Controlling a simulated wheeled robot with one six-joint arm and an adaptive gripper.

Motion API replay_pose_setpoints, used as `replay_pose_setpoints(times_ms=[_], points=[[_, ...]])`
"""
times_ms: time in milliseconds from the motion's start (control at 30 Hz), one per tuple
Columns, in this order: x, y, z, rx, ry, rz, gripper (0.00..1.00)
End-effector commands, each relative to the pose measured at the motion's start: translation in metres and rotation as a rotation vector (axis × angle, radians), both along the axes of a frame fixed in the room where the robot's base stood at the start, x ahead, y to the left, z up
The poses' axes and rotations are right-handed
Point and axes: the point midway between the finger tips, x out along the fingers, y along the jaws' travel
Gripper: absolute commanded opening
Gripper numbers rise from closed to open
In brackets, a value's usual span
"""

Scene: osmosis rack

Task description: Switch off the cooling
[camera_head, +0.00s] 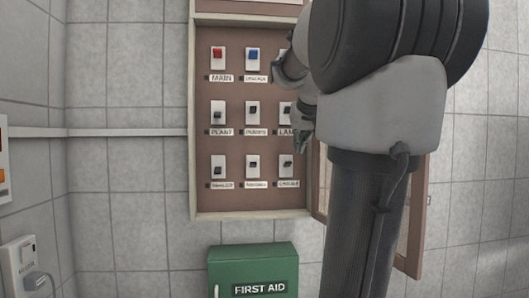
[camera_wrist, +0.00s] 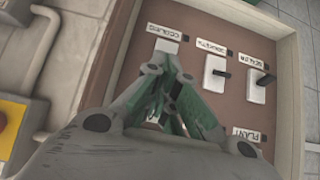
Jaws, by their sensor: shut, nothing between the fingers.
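The cooling switch (camera_head: 286,168) is at the lower right of the switch panel in the head view, a white plate with a small dark lever above a label. Its position is too small to read surely. In the wrist view its plate (camera_wrist: 166,46) shows beside the COOLING label (camera_wrist: 163,32), partly hidden behind my fingers. My gripper (camera_head: 303,142), with green fingers, is shut and empty. In the head view it is at the panel's right side, just above the cooling switch. The wrist view shows the closed fingers (camera_wrist: 172,112) in front of the panel; contact cannot be told.
Other labelled switches fill the brown panel, including red MAIN (camera_head: 217,54), a blue-topped one (camera_head: 252,55) and PLANT (camera_head: 218,112). The open cabinet door (camera_head: 412,235) is behind my arm at right. A green FIRST AID box (camera_head: 253,268) is below.

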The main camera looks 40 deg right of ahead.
Motion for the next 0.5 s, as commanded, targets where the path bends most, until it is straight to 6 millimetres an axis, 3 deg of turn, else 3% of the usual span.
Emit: replay_pose_setpoints(times_ms=[67,167,500], points=[[0.005,-0.002,0.022,-0.026,-0.043,0.001,0.00],[0.008,-0.004,0.034,-0.043,-0.070,0.002,0.00],[0.010,-0.004,0.035,-0.047,-0.078,0.002,0.00]])
